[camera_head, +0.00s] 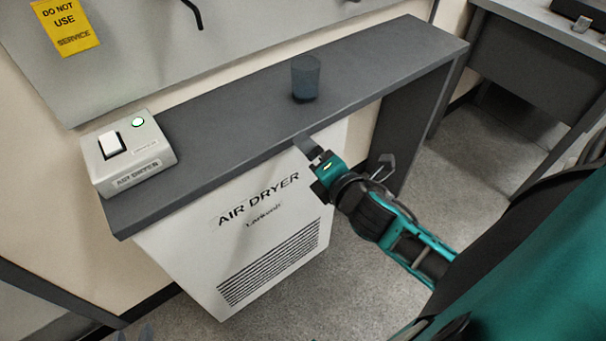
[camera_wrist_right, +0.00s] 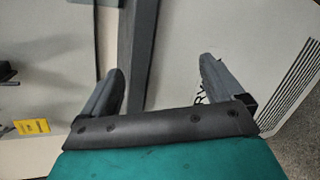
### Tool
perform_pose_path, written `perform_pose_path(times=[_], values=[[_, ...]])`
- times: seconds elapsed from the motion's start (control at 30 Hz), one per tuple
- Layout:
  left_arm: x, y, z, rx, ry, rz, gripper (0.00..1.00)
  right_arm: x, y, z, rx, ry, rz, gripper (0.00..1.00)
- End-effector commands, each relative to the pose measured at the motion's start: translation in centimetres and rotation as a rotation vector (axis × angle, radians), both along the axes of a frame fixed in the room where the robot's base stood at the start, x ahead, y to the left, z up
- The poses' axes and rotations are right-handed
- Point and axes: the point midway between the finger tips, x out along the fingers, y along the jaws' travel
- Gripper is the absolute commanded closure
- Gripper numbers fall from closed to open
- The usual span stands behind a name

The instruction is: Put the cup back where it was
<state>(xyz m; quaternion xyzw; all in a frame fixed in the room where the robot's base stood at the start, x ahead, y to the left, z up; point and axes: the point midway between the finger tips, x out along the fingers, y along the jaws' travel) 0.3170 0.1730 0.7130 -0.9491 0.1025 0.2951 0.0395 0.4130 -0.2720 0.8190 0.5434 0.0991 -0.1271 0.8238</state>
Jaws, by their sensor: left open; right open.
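The cup (camera_head: 305,78), dark blue-grey and see-through, stands upright on the dark grey shelf (camera_head: 225,105), right of its middle. My right gripper (camera_wrist_right: 160,85) is open and empty in the right wrist view. The shelf (camera_wrist_right: 140,50) shows between its fingers, but I cannot tell how near it is. The cup is not in that view.
A white air dryer (camera_head: 265,235) hangs under the shelf. A switch box (camera_head: 128,155) stands at the shelf's left end. The shelf top is bare between box and cup. A yellow sign (camera_head: 66,27) is on the panel. A desk (camera_head: 540,70) stands at the right.

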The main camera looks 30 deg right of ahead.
Motion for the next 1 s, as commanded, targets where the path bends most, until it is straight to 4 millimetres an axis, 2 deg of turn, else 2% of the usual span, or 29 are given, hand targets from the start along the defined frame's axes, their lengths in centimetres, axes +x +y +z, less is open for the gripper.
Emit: perform_pose_path(times=[0.03,0.2,0.3,0.43,0.6,0.87,1.0], values=[[0.0,0.0,0.0,-0.001,0.000,-0.001,0.57,-1.1,1.1,-1.7,0.195,0.032,-0.037,0.05],[0.0,0.0,0.0,-0.001,0.000,-0.001,0.57,-4.7,4.9,-6.4,0.885,0.141,-0.237,0.05],[0.0,0.0,0.0,-0.001,0.000,-0.001,0.57,-6.7,6.9,-8.4,1.226,0.200,-0.378,0.05],[0.0,0.0,0.0,-0.001,0.000,-0.001,0.57,-8.6,8.8,-9.8,1.541,0.250,-0.535,0.05],[0.0,0.0,0.0,0.000,0.000,0.000,0.57,-9.6,9.8,-10.6,1.718,0.277,-0.637,0.05],[0.0,0.0,0.0,0.001,0.000,0.001,0.57,-9.6,9.9,-10.6,1.733,0.278,-0.645,0.05],[0.0,0.1,1.2,0.001,0.000,0.002,0.57,-9.7,9.7,-9.5,1.729,0.276,-0.645,0.05]])
